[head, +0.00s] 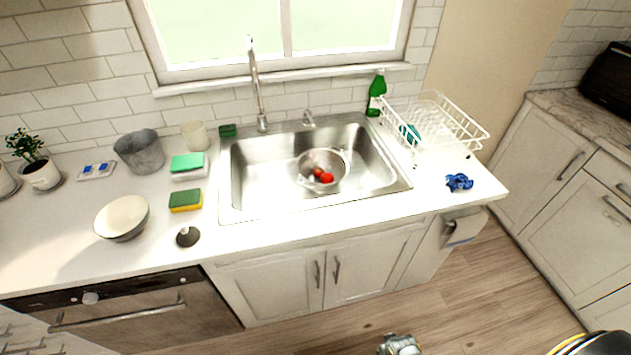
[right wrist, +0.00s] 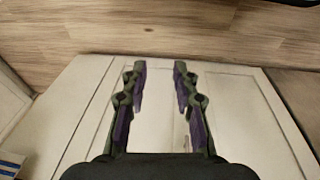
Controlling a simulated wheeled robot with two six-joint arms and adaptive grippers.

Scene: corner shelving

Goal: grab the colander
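The colander (head: 339,183) is a round metal bowl sitting in the steel sink (head: 262,189), toward its right half. Several red round items (head: 326,177) lie in it. My right gripper (right wrist: 160,68) is open and empty in the right wrist view, its two fingers apart in front of white cabinet doors below the counter. In the head view, a part of my arm (head: 400,345) shows at the bottom edge, well below and away from the colander. My left gripper is not in view.
A faucet (head: 256,90) rises behind the sink. A white dish rack (head: 455,125) and a green bottle (head: 377,93) stand to its right, with a blue cloth (head: 459,182) nearby. Sponges (head: 185,201), a white bowl (head: 122,217) and a grey pot (head: 140,152) are on the left.

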